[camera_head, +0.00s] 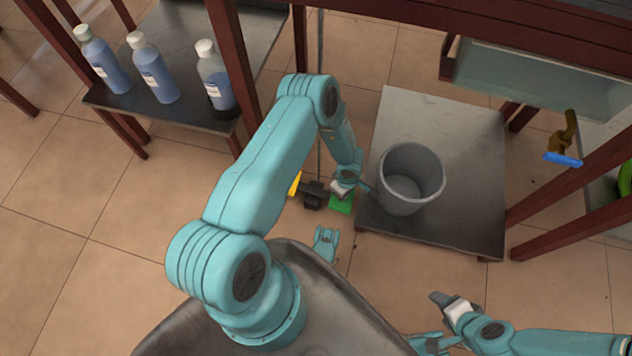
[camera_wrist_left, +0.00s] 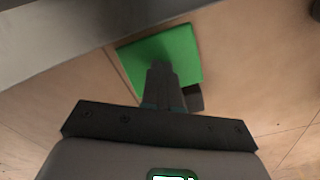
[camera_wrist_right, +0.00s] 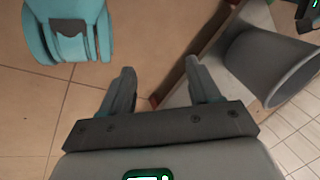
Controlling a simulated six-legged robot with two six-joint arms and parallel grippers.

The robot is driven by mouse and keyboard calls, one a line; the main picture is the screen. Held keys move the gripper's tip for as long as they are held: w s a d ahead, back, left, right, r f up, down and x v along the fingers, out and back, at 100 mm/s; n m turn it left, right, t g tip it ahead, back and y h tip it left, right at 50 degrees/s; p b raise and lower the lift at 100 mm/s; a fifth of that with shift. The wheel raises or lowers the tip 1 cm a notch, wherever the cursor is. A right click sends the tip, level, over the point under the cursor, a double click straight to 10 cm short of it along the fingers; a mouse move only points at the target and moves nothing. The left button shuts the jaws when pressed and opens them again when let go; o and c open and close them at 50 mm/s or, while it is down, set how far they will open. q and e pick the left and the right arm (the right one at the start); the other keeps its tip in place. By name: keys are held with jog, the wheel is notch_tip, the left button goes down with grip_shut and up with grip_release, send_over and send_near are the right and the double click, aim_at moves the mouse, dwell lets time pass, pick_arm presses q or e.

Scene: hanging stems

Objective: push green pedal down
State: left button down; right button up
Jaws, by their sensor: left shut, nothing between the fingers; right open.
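The green pedal (camera_head: 342,204) is a small flat plate near the floor, left of the low table. In the left wrist view the green pedal (camera_wrist_left: 178,52) lies just beyond my fingertips, with a dark block beside it at the right. My left gripper (camera_head: 366,187) is shut and empty, above the pedal in the head view. In the left wrist view its closed fingers (camera_wrist_left: 160,72) overlap the pedal; I cannot tell whether they touch it. My right gripper (camera_head: 438,298) is open and empty, low at the right; its spread fingers (camera_wrist_right: 160,84) also show in the right wrist view.
A yellow pedal (camera_head: 295,184) and a black block (camera_head: 313,194) sit left of the green one. A grey bucket (camera_head: 411,178) stands on the low dark table (camera_head: 450,125). Several bottles, such as this one (camera_head: 153,68), stand on a shelf (camera_head: 190,112) at upper left.

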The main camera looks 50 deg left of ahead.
pick_arm(q)
jog(key=shift+r, duration=0.3)
notch_tip(320, 180, up, 10)
jog(key=p, duration=0.8)
jog(key=shift+f, duration=0.25)
pick_arm(e)
jog(key=s+a+r+g, duration=0.1)
jog(key=s+r, duration=0.2)
jog(key=r, duration=0.5)
jog(key=shift+s, duration=0.4)
